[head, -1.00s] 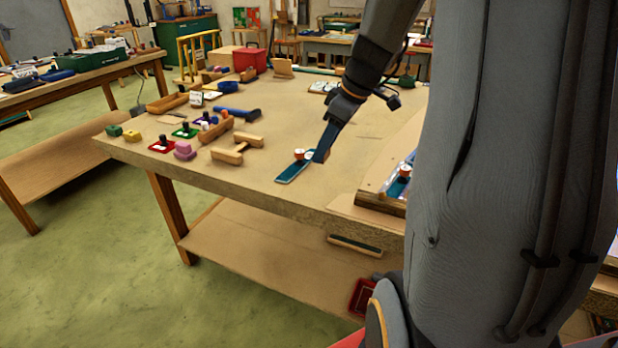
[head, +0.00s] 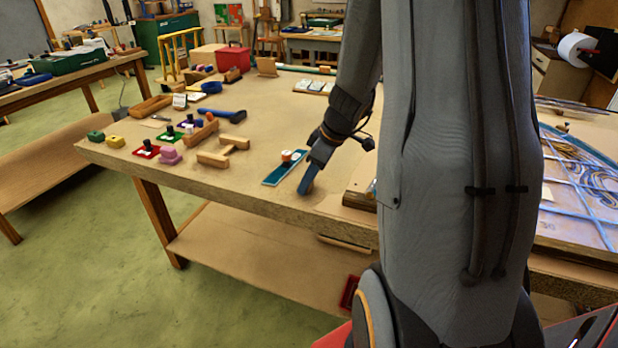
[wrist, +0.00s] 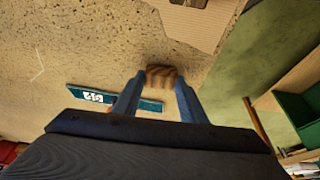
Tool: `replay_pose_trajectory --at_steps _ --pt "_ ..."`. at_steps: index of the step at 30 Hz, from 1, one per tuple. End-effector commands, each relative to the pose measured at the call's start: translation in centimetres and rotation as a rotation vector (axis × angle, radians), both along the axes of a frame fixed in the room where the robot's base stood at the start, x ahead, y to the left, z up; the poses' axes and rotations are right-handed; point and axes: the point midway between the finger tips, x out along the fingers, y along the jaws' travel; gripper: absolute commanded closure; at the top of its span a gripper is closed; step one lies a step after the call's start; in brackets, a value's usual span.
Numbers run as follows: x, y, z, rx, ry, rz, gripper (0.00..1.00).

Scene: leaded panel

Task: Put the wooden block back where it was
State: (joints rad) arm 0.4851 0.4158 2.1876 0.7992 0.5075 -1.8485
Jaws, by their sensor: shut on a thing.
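My gripper (head: 307,182) is over the near part of the workbench, just right of a teal strip. In the wrist view, my gripper (wrist: 159,84) has its two blue fingers on either side of the wooden block (wrist: 161,73), a small brown piece with striped grain. The block shows at the fingertips, close over the bench top (wrist: 90,50). I cannot tell whether it touches the bench. In the head view the block is mostly hidden by the fingers.
Wooden clamp-like pieces (head: 222,151), coloured blocks and tools lie to the left. The leaded panel (head: 585,195) lies at the right behind my arm. Bare bench lies between the clamp pieces and the strip.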

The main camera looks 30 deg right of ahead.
Motion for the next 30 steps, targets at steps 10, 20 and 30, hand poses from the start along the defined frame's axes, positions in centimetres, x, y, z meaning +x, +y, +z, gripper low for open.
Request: replay_pose_trajectory --at_steps 10,20,30 --pt "0.0 0.0 -0.3 0.000 0.000 0.001 0.86" --pt "0.0 0.0 -0.2 0.000 0.000 0.001 0.43" --pt "-0.3 -0.5 1.6 -0.003 -0.005 0.000 0.43"
